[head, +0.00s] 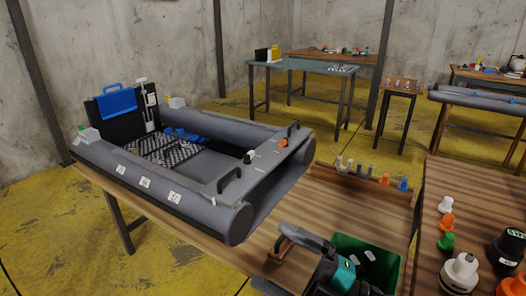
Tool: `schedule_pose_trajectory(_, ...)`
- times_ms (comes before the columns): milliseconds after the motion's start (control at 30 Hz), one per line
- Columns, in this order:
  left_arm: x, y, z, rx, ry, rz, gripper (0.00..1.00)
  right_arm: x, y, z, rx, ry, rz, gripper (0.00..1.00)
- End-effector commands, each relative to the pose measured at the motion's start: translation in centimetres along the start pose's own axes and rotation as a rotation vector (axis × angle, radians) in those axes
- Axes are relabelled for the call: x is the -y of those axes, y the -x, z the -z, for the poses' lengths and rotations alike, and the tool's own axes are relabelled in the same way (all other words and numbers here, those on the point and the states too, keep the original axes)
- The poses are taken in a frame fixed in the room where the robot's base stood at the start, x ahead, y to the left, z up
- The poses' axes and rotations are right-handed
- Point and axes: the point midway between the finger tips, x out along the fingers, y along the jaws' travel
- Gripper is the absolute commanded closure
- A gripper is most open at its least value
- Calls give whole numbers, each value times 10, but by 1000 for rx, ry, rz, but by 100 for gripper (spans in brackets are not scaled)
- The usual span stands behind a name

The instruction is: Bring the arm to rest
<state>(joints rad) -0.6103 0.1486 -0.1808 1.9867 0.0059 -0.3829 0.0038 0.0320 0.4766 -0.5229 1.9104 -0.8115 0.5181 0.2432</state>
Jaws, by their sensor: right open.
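My right gripper (270,255) is at the bottom centre of the head view, over the front of the wooden table (365,212). Its two dark fingers point left and are spread apart, with nothing held between them. A small brown piece with a dark handle (287,242) shows on the table beside the fingers; I cannot tell its exact distance from them. The arm behind the gripper, with a teal ring, partly covers a green bin (382,252). My left gripper is not in view.
A grey inflatable boat (236,222) lies on the table to the left. A row of small fittings (372,174) lines the table's back edge. Coloured valves (446,222) and a white-and-grey canister (460,272) stand on the right-hand table. Other benches stand farther back.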

Motion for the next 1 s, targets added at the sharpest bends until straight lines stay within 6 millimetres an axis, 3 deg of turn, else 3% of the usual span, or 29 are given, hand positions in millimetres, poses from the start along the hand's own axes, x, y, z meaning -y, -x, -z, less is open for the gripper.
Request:
schedule_pose_trajectory(133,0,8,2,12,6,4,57,6,46,-49,397,-342,-243,0)
schedule_pose_trajectory(233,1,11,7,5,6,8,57,39,98,-76,682,-577,-340,0)
schedule_pose_trajectory(400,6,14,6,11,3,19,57,108,177,-82,1046,-895,-394,0)
schedule_pose_trajectory(500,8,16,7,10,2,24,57,136,204,-73,1164,-1008,-395,0)
schedule_pose_trajectory(667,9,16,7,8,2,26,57,154,221,-66,1238,-1084,-392,0)
schedule_pose_trajectory(1000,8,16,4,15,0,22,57,155,222,-66,1240,-1087,-390,0)
